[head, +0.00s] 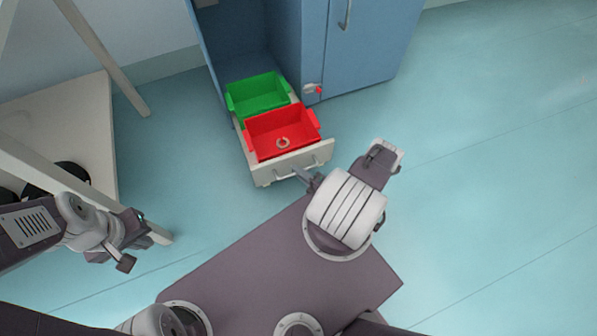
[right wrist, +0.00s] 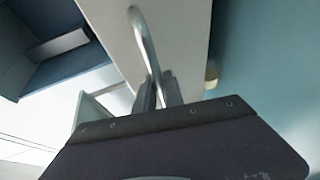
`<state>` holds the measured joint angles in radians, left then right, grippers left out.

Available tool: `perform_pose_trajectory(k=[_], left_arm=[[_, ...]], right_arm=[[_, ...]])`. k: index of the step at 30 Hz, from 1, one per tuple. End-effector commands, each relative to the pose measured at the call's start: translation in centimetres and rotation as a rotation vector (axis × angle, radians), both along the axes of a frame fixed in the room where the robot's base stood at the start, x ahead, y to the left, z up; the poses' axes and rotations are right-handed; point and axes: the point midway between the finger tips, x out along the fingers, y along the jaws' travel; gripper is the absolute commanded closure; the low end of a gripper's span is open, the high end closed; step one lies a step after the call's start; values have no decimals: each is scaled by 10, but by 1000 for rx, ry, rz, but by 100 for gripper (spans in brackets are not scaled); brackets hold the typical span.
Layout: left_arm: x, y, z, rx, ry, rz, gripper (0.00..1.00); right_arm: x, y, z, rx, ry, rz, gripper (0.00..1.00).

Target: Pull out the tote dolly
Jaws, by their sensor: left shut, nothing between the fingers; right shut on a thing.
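The tote dolly (head: 253,165) is a low cream base with a front bar handle (head: 284,174). It carries a green tote (head: 235,106) at the back and a red tote (head: 254,142) at the front. It stands out in front of the open bay of a blue cabinet; whether its rear edge is still inside I cannot tell. My right gripper (head: 304,176) is shut on the dolly handle, and the right wrist view shows its fingers (right wrist: 157,92) around the metal bar (right wrist: 141,35). My left gripper (head: 135,250) is shut and empty, away at the left.
The blue cabinet (head: 365,50) has a closed door at the right of the bay. A white rack (head: 108,140) with dark round items stands at the left. The floor at the right (head: 480,150) is clear.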

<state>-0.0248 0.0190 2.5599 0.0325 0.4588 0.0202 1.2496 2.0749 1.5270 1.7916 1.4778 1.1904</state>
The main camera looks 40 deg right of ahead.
Motion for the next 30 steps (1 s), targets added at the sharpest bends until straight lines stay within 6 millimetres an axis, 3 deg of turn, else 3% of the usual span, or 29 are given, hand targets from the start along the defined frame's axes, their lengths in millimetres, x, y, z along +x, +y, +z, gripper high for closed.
perform_pose_trajectory(k=[3, 4, 6, 19, 30], left_arm=[[0, 0, 0, 0, 0, 0, 100], [0, 0, 0, 0, 0, 0, 100], [0, 0, 0, 0, 0, 0, 100], [0, 0, 4, 0, 0, 0, 100], [0, 0, 23, 0, 0, 0, 100]], right_arm=[[0, 1, 0, 2, 1, 3, 100], [0, 1, 0, 2, 1, 3, 85], [0, 1, 0, 2, 1, 3, 66], [-6, -2, 3, 1, 1, -4, 66], [-61, -12, 13, 1, 1, -7, 66]])
